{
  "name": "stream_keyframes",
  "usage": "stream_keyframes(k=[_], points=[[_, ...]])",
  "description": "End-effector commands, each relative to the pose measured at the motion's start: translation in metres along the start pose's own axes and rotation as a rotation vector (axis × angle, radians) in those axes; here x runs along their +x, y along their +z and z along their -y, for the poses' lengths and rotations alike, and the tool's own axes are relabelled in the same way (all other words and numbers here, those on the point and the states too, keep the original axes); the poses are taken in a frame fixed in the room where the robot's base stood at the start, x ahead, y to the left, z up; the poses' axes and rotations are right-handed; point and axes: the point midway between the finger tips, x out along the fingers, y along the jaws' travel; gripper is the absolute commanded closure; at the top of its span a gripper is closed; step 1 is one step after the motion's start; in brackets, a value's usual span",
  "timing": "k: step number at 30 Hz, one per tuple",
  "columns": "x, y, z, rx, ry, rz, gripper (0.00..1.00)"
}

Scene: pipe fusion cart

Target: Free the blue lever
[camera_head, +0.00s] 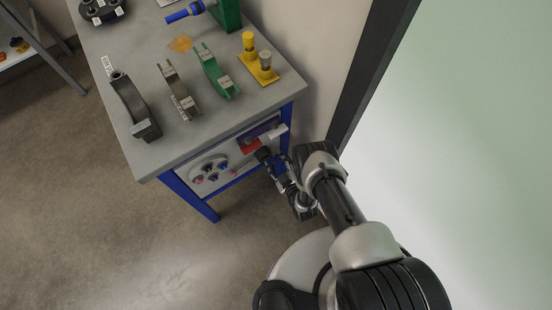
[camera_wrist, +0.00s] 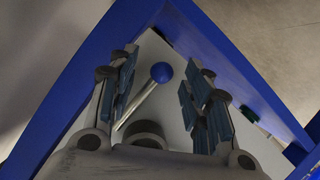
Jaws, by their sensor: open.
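The blue lever is a thin silver rod with a round blue knob (camera_wrist: 162,72) in the wrist view. It stands out from a pale panel (camera_wrist: 160,50) inside a blue frame. My gripper (camera_wrist: 163,82) is open, with one padded finger left of the lever and one right of it. The knob shows between the fingers, and I see no finger closed on it. In the head view my gripper (camera_head: 268,157) is low at the right end of the cart's front panel. The lever cannot be told apart there.
The grey cart top (camera_head: 170,140) carries a black clamp (camera_head: 135,105), a brown clamp (camera_head: 178,92), a green clamp (camera_head: 215,72) and a yellow double-post block (camera_head: 258,60). The panel holds a round dial plate (camera_head: 207,173).

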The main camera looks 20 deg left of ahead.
Motion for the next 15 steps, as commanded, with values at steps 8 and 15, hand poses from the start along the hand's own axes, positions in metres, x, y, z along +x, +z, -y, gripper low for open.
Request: stream_keyframes(k=[8,15], points=[[0.0,0.0,0.0,0.0,0.0,0.0,0.64],[0.0001,-0.0001,-0.0001,0.0,0.0,0.0,0.8]])
